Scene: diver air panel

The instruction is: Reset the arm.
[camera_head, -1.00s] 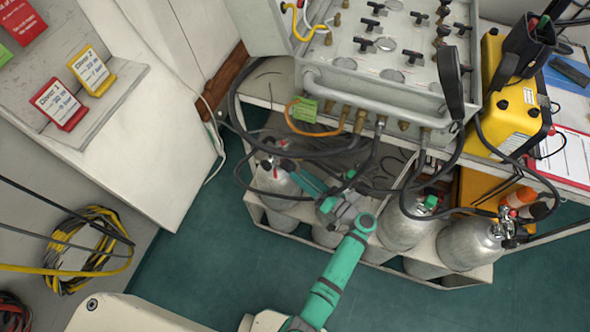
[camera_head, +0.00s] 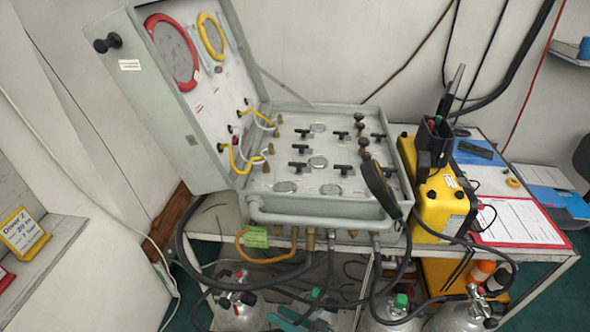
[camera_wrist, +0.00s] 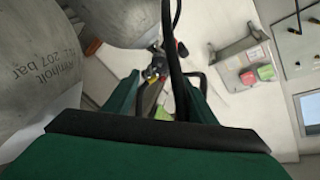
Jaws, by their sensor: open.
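My gripper (camera_head: 302,316) is low in the head view, among the gas cylinders and hoses, mostly cut off by the bottom edge. In the wrist view my gripper (camera_wrist: 160,88) is open, with a green finger on each side. A black hose (camera_wrist: 170,45) runs down close to the right finger; I cannot tell whether they touch. A valve with red and yellow parts (camera_wrist: 154,73) shows beyond the gap. No object is clearly held. A grey cylinder (camera_wrist: 38,60) with printed text is close on the left.
The open air panel (camera_head: 320,165) stands on a bench, with hoses hanging below. A yellow case (camera_head: 440,205) and a red-edged clipboard (camera_head: 518,222) are at right. Another cylinder (camera_head: 238,312) is below the bench. A yellow card (camera_head: 24,233) stands on the left shelf.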

